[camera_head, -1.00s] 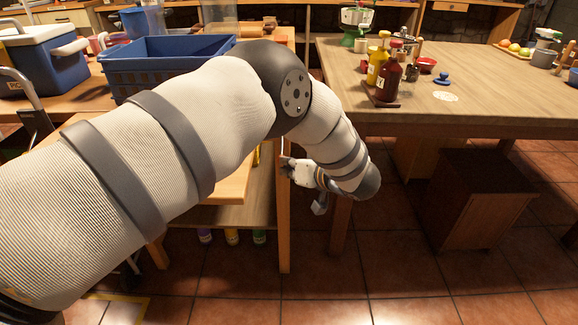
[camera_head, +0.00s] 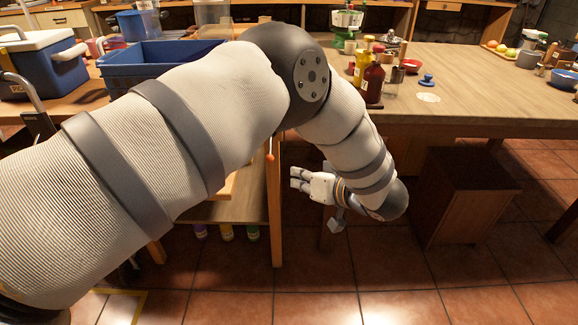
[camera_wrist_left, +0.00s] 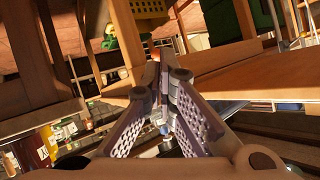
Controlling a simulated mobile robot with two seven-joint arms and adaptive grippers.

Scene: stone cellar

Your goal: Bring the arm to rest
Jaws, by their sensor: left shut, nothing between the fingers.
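My left arm (camera_head: 160,150) comes in from the left, bends at a dark grey joint and hangs down past the front of the tables. My left gripper (camera_head: 298,179) hangs low in front of the gap between the two tables, pointing left in the head view. It holds nothing. In the left wrist view its two perforated fingers (camera_wrist_left: 164,84) meet at the tips with nothing between them. My right gripper is in neither view.
A blue crate (camera_head: 125,85) and a blue cooler (camera_head: 45,68) stand on the left table. Bottles, including a dark red one (camera_head: 373,82), stand on the right table (camera_head: 470,95). A brown wooden stool (camera_head: 470,200) is right of my gripper. The tiled floor in front is clear.

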